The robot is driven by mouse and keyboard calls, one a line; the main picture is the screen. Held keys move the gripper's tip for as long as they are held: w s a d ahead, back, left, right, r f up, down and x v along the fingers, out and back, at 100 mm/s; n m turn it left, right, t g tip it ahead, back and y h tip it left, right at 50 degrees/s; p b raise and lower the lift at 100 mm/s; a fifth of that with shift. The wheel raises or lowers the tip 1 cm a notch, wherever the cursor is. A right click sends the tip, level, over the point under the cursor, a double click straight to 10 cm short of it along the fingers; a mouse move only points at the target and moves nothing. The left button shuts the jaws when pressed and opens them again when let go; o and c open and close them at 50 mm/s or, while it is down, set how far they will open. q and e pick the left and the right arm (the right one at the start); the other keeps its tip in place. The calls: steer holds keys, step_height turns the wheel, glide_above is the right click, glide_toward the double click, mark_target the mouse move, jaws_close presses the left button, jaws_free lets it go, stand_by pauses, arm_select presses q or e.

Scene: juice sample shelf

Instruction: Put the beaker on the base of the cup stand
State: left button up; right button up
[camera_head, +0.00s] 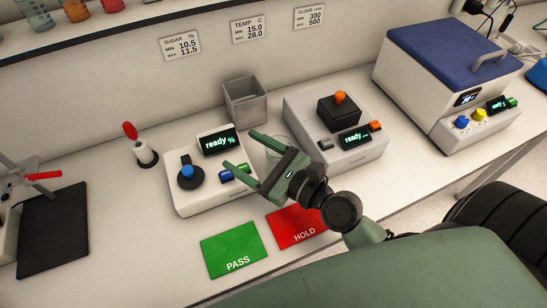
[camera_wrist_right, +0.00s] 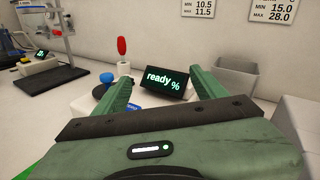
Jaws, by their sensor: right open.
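My left gripper is out of view.
A grey open bin (camera_head: 246,102) stands behind the meter. A second instrument (camera_head: 354,155) and a blue-lidded box (camera_head: 440,95) stand to the right. Green PASS (camera_head: 232,247) and red HOLD (camera_head: 296,228) mats lie in front. A red-topped post (camera_head: 143,155) stands left of the meter.

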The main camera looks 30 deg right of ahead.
steer(key=s+d+f+m+h+b, duration=0.1)
steer(key=d+m, duration=0.1)
steer(key=d, duration=0.1)
steer(key=s+d+f+m+t+h+b, duration=0.1)
steer(key=d+f+m+h+b, duration=0.1)
steer(key=d, duration=0.1)
steer(key=s+d+f+m+t+h+b, duration=0.1)
steer(key=d+f+h+b, duration=0.1)
steer(key=d, duration=0.1)
steer(key=shift+m, duration=0.4)
steer(key=shift+f+b, duration=0.65)
steer(key=shift+b, duration=0.1)
steer(key=w+p, duration=0.1)
steer(key=w, duration=0.1)
steer(key=w+p, duration=0.1)
steer(key=w, duration=0.2)
steer(key=w+a, duration=0.1)
steer(key=w, duration=0.1)
steer(key=shift+w+r+p, duration=0.1)
steer(key=shift+w+p, duration=0.05)
steer(key=shift+p, duration=0.25)
steer(key=shift+w, duration=0.3)
steer(key=shift+s, duration=0.1)
steer(key=c, duration=1.3)
